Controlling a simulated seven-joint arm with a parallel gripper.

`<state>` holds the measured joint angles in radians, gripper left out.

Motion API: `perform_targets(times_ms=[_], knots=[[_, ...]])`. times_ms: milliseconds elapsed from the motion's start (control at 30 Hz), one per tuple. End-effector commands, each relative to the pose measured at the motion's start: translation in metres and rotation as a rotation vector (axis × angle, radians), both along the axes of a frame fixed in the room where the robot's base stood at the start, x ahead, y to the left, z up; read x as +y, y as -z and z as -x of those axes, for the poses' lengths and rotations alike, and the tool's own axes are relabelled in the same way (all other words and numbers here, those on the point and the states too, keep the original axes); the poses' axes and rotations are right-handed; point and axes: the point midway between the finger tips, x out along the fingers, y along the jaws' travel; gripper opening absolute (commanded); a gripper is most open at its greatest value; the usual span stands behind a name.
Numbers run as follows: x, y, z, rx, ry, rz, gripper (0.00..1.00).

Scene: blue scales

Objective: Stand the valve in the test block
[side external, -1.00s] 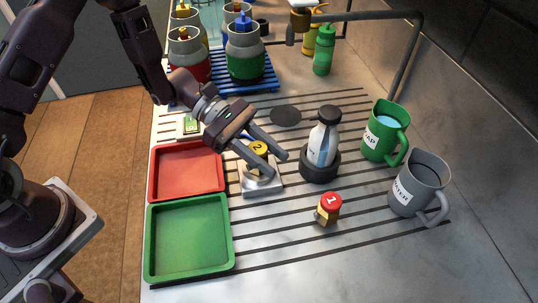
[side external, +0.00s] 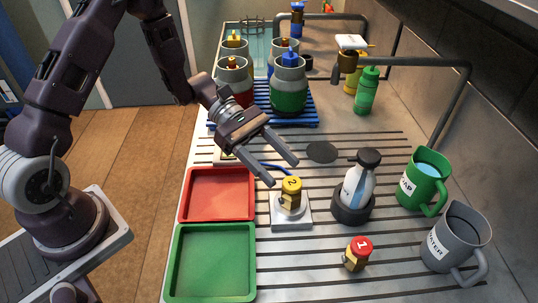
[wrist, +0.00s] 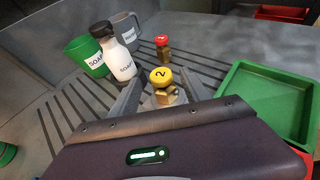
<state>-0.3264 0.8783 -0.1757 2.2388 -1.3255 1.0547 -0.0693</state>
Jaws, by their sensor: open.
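A brass valve with a yellow cap marked 2 (side external: 291,186) stands upright in the pale square test block (side external: 300,222). The yellow-capped valve also shows in the wrist view (wrist: 162,78), where my gripper hides most of the block. A second brass valve with a red cap marked 1 (side external: 358,252) stands on the slatted surface, right of the block and nearer the front; it also shows in the wrist view (wrist: 162,42). My gripper (side external: 283,171) is open and empty, its fingertips above and behind the yellow-capped valve, apart from it.
A red tray (side external: 186,213) and a green tray (side external: 172,262) lie left of the block. A bottle in a dark round base (side external: 352,214), a green mug (side external: 408,194) and a grey mug (side external: 437,252) stand right. Several jars occupy a blue rack (side external: 312,122) behind.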

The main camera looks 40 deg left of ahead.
Motion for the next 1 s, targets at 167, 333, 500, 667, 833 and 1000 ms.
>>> perform_targets(times_ms=[167, 333, 500, 667, 833, 1000], knots=[[0.032, -0.013, 0.0, -0.001, -0.002, -0.001, 0.55], [0.04, -0.016, 0.001, 0.0, 0.001, -0.002, 0.55], [0.036, -0.028, 0.008, -0.047, 0.053, -0.037, 0.55], [0.028, -0.083, 0.059, -0.331, 0.356, -0.261, 0.55], [0.044, -0.129, 0.132, -0.728, 0.743, -0.624, 0.55], [0.083, -0.156, 0.183, -1.088, 1.031, -1.015, 0.55]])
